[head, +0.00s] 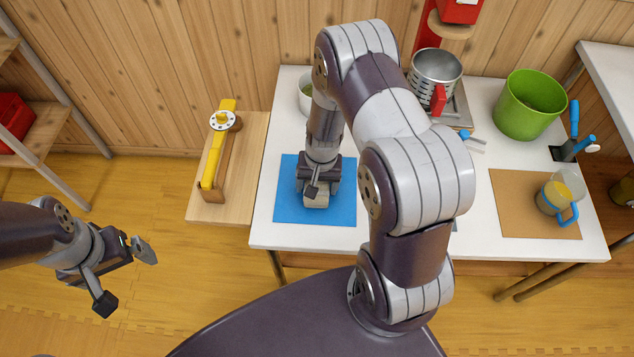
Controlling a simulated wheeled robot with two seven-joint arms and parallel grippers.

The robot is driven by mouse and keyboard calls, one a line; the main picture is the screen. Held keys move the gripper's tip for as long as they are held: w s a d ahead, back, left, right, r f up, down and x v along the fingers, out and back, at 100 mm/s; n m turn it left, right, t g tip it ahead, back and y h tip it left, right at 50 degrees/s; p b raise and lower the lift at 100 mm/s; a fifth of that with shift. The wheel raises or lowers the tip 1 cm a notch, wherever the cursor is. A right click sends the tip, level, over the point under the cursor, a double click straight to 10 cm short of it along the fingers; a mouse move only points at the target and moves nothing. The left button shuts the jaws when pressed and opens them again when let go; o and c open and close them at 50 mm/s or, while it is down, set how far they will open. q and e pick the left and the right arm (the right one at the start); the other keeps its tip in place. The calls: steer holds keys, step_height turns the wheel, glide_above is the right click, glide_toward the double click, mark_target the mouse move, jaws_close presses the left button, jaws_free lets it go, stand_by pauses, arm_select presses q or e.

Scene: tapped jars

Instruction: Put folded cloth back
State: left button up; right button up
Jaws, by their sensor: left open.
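A small beige block-like thing, which looks like the folded cloth (316,202), is on or just above the blue mat (286,208) on the white table. My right gripper (318,188) points down right over it and hides its far part. I cannot tell whether the jaws are closed on it. My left gripper (125,276) is open and empty, over the floor at the lower left, well away from the table.
A yellow tool stands on a wooden side board (240,190). A white cup (306,97), a metal grater-like can (436,75), a green bucket (530,104) and a jug (560,193) on a tan mat (510,212) are on the table. My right arm hides its middle.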

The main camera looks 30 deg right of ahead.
steer(key=shift+o, duration=0.8)
steer(key=shift+r, duration=0.15)
step_height(320, 180, up, 12)
steer(key=p, duration=0.4)
steer(key=s+a+r+n+t, duration=0.1)
steer(key=s+a+r+n, duration=0.4)
steer(key=s+r, duration=0.3)
step_height(320, 180, up, 2)
steer(key=shift+s+r+n+h, duration=0.15)
steer(key=shift+s+n+h, duration=0.2)
steer(key=shift+n, duration=0.25)
step_height(320, 180, up, 14)
steer(key=p, duration=1.3)
